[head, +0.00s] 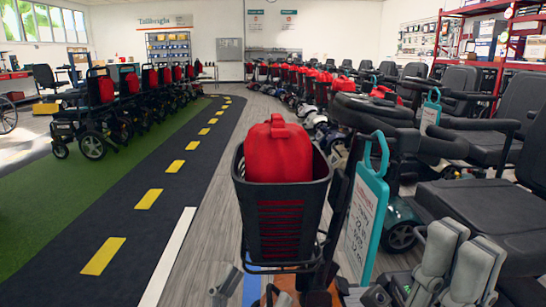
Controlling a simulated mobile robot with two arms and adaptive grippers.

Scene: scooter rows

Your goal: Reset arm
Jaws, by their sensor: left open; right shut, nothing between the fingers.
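My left gripper (252,291) is at the bottom edge, below the black basket; its grey fingers are spread apart with nothing between them, and it is partly cut off by the frame. My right gripper (463,262) is at the bottom right, in front of the nearest scooter's black seat (470,205). Its two grey fingers are together and hold nothing. The nearest scooter's black basket (280,225) holds a red bag (278,152). A teal-edged tag (364,215) hangs from the handlebar (372,115), between the basket and my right gripper.
A row of scooters with red bags (300,75) runs back on the right. Wheelchairs (105,95) stand in a row on the left. Between them a dark lane with yellow dashes (150,199) and grey floor (200,250) are clear. Red shelves (500,65) stand at the right.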

